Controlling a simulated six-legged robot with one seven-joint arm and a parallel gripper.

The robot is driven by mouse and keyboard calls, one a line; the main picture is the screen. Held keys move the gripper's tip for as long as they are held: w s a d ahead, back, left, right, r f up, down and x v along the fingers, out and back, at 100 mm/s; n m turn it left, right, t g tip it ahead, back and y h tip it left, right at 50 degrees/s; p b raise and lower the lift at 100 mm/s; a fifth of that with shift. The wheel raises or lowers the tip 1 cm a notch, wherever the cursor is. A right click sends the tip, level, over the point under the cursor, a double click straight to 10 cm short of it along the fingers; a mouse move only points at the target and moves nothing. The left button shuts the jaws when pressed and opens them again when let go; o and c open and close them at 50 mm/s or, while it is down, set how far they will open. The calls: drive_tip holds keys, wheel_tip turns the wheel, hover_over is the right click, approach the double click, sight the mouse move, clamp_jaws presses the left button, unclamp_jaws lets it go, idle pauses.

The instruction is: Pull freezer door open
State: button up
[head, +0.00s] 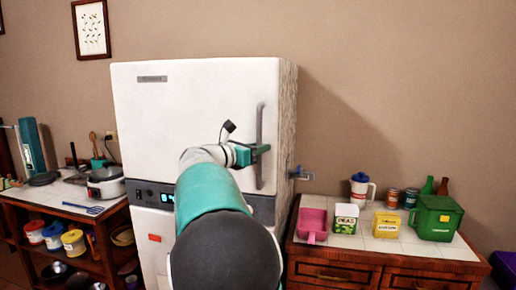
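The white freezer (190,105) stands against the wall in the middle of the view. Its upper door looks closed, with a small label at the top left and a grey vertical handle (260,115) near its right edge. My gripper (260,152), with teal fingers, is at the middle of the handle. The upper finger reaches across the handle. Whether the fingers are clamped on it or only around it cannot be told. My arm hides the lower middle of the freezer.
A blue-grey latch-like part (300,173) sticks out from the freezer's right side. A right counter holds a pink scoop (312,226), tins, a jug and a green box (435,217). A left counter holds a cooker (106,184) and utensils. Both counters stand close beside the freezer.

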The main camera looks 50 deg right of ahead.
drive_tip(key=shift+s+d+r, duration=0.1)
drive_tip(key=shift+s+r, duration=0.05)
drive_tip(key=shift+s, duration=0.25)
drive_tip(key=shift+w, duration=0.25)
drive_tip(key=shift+c, duration=0.6)
drive_tip(key=shift+s, duration=0.1)
clamp_jaws()
drive_tip(key=shift+a, duration=0.25)
